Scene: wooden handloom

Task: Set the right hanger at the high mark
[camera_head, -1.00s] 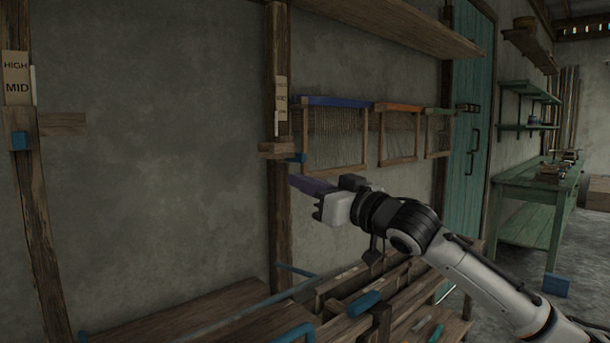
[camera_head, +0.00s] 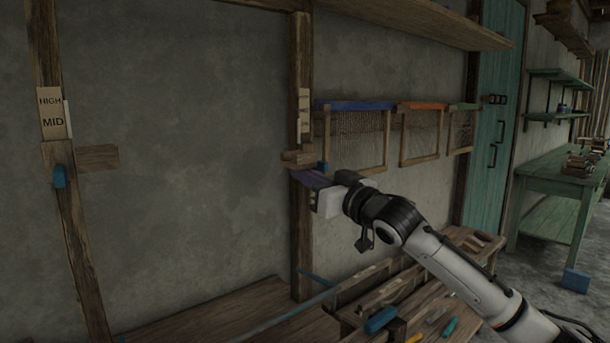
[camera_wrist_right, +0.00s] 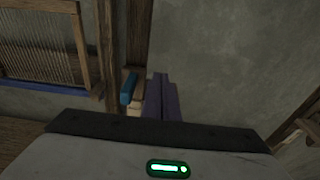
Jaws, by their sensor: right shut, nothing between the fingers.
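The right hanger (camera_head: 297,159) is a small wooden block on the right wooden post, with a blue tab (camera_head: 323,167) at its right side. It sits just below the pale mark plate (camera_head: 303,115), whose lettering I cannot read now. My right gripper (camera_head: 309,179) is shut and empty, its purple fingers just below the block. In the right wrist view the fingers (camera_wrist_right: 161,99) are beside the blue tab (camera_wrist_right: 129,88) and the wooden block (camera_wrist_right: 135,106); I cannot tell if they touch. My left gripper is out of view.
A left post carries a HIGH/MID plate (camera_head: 52,113), a wooden block (camera_head: 98,158) and a blue tab (camera_head: 60,176). Framed nets (camera_head: 355,106) hang right of the right post. A wooden bench (camera_head: 225,315) with tools lies below. A shelf (camera_head: 420,20) runs above.

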